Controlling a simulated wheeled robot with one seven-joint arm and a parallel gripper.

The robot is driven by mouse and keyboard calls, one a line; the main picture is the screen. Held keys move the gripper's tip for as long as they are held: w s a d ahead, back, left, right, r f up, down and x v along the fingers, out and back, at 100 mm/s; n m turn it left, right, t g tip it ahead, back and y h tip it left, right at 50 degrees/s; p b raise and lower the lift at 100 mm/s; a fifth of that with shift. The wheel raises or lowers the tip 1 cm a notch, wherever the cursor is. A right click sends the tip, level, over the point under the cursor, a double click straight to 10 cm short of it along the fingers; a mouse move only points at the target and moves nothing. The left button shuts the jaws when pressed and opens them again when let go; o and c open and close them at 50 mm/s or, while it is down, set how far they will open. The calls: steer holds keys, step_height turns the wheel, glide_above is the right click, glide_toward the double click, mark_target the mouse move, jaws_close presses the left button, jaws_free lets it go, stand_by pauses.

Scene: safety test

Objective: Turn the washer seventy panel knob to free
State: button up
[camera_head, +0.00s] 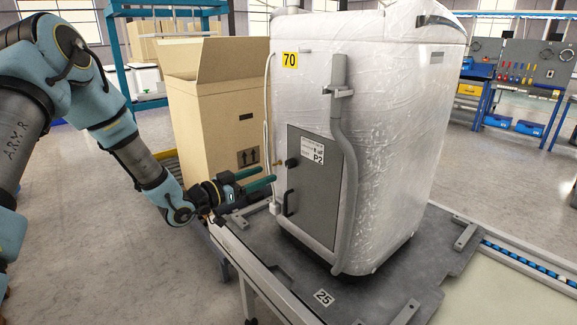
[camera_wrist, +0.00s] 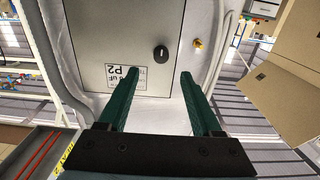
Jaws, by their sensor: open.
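The washer (camera_head: 385,120) is wrapped in clear plastic and carries a yellow label with the number 70 (camera_head: 290,60). A grey panel (camera_head: 318,195) on its side bears a white P2 label and a black handle (camera_head: 289,203). The black knob (camera_head: 292,163) sits on the panel's left edge side; its pointer setting is too small to read. My gripper (camera_head: 266,175) is open and empty, with green fingers pointing at the panel. In the wrist view, the knob (camera_wrist: 160,53) shows beyond and between the fingertips (camera_wrist: 158,74), apart from both.
A brass fitting (camera_wrist: 197,44) sits beside the panel in the wrist view. A grey hose (camera_head: 345,170) runs down the washer right of the panel. A tall cardboard box (camera_head: 205,120) stands left of the washer. The washer stands on a dark platform marked 25 (camera_head: 400,270).

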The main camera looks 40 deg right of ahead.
mark_target(287, 165)
steer(key=d+p, duration=0.3)
steer(key=d, duration=0.5)
steer(key=shift+s+d, duration=0.15)
steer(key=shift+d, duration=0.05)
steer(key=shift+c, duration=0.3)
jaws_close()
